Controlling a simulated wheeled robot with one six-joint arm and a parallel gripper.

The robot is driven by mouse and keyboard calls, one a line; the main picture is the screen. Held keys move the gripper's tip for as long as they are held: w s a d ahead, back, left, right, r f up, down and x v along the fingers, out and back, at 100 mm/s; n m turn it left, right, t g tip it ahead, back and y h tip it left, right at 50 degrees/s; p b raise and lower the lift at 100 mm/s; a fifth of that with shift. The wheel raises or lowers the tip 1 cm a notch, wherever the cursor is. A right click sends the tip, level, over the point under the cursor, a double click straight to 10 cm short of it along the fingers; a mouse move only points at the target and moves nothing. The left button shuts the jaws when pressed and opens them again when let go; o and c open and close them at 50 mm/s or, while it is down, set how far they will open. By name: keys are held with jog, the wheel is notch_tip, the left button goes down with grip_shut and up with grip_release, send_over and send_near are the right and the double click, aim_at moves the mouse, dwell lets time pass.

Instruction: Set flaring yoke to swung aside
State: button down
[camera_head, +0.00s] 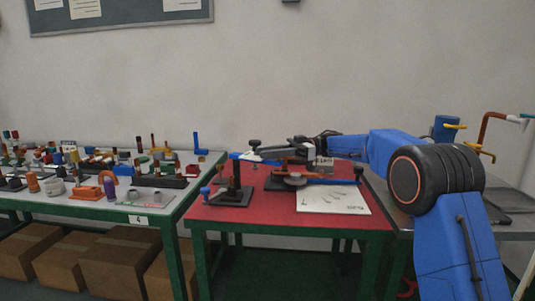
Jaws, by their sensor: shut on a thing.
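A flaring tool stands on the red-topped table (237,230), with a blue bar (330,181), a grey disc (294,181) and an orange-brown piece under my gripper. The dark arm-like part with a black knob (254,144) at its left end appears to be the flaring yoke (272,152). My gripper (298,147) reaches in from the right above the tool and is shut on what looks like the yoke. The gripper and the tool overlap, so the exact contact and the yoke's angle are hard to see.
A black-based stand (230,196) with an upright post is left of the tool. A white sheet (333,201) lies at the right front. A white table (140,209) crowded with small parts stands left, cardboard boxes (110,268) below. A grey table (510,228) with pipes stands right.

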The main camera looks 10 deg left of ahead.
jog(key=shift+w+r, duration=0.1)
jog(key=c, duration=1.7)
grip_release()
jog(key=shift+c, duration=0.2)
jog(key=shift+w, duration=0.1)
jog(key=v, duration=1.7)
jog(key=shift+d, duration=0.25)
